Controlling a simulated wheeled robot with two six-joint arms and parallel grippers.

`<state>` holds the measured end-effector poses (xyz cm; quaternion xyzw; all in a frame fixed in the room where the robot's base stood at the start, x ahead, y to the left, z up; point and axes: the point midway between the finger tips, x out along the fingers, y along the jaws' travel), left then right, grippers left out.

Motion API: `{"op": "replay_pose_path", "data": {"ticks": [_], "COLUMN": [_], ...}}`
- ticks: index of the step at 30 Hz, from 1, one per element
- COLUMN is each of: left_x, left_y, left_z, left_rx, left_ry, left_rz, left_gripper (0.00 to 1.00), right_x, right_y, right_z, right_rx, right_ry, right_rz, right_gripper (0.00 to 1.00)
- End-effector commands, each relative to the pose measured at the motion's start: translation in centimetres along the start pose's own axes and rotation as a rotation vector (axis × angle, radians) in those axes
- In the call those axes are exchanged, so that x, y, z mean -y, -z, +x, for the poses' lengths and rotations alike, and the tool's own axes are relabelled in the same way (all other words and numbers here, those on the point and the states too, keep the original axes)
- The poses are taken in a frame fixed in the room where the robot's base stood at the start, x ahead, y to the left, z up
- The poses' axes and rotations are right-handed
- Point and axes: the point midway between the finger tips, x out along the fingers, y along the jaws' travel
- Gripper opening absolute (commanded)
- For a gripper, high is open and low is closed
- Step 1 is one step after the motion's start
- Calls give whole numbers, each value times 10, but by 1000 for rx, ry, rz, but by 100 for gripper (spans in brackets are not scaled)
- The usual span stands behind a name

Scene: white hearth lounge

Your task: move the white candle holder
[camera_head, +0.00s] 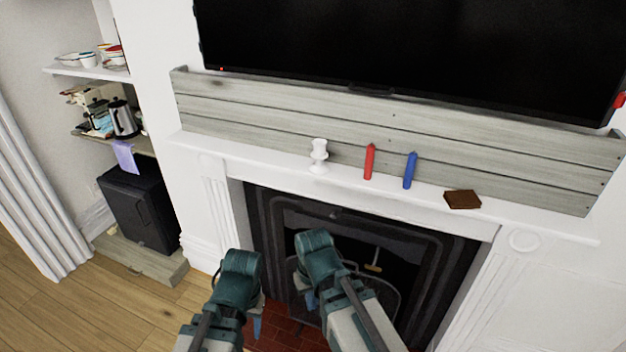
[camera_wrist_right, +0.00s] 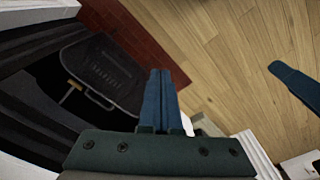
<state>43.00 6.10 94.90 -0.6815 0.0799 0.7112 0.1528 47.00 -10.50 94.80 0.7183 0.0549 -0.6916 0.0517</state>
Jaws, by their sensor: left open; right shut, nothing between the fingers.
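The white candle holder (camera_head: 319,157) stands upright on the white mantel shelf, left of the red candle (camera_head: 369,161) and the blue candle (camera_head: 410,170). My left gripper (camera_head: 257,326) hangs low in front of the fireplace, well below the shelf; its fingers are mostly hidden by its wrist in the head view. My right gripper (camera_head: 311,300) is beside it, also below the shelf and apart from the holder. In the right wrist view its blue fingers (camera_wrist_right: 161,100) are together with nothing between them. The candle holder is not in that view.
The mantel shelf (camera_head: 260,161) juts out above the dark fireplace (camera_head: 400,235). A brown square block (camera_head: 462,199) lies right of the candles. Grey wooden boards (camera_head: 300,123) and a black television (camera_head: 400,50) are behind. Shelves with kitchenware (camera_head: 122,118) stand at left.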

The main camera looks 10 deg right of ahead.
Motion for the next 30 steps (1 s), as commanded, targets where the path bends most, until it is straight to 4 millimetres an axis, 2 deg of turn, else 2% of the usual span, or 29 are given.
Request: {"op": "replay_pose_path", "data": {"ticks": [1, 7, 10, 14, 17, 20, 22, 25, 27, 30], "left_x": [-1, -3, -4, -4, -5, -5, -5, -5, -5, -5], "left_y": [1, 2, 2, 3, 3, 3, 3, 3, 3, 3], "left_z": [10, 29, 38, 45, 48, 49, 49, 48, 48, 48], "left_rx": [0, 0, 0, 0, 0, 0, 0, 0, 0, 0], "left_ry": [0, 0, 0, 0, 0, 0, 0, 0, 0, 0], "left_rz": [0, 0, 0, 0, 0, 0, 0, 0, 0, 0], "left_gripper": [50, 50, 50, 50, 50, 50, 50, 50, 50, 50], "right_x": [-6, -21, -27, -32, -38, -49, -65, -96, -122, -158], "right_y": [4, 25, 41, 67, 92, 121, 142, 162, 170, 174], "right_z": [10, 26, 30, 24, 9, -21, -50, -90, -114, -140], "right_rx": [-16, -105, -175, -295, -414, -570, -692, -855, -951, -1058], "right_ry": [18, 119, 198, 325, 447, 601, 720, 873, 963, 1062], "right_rz": [24, 119, 181, 274, 367, 494, 605, 773, 887, 1030], "right_gripper": [0, 0, 0, 0, 0, 0, 0, 0, 0, 0]}}
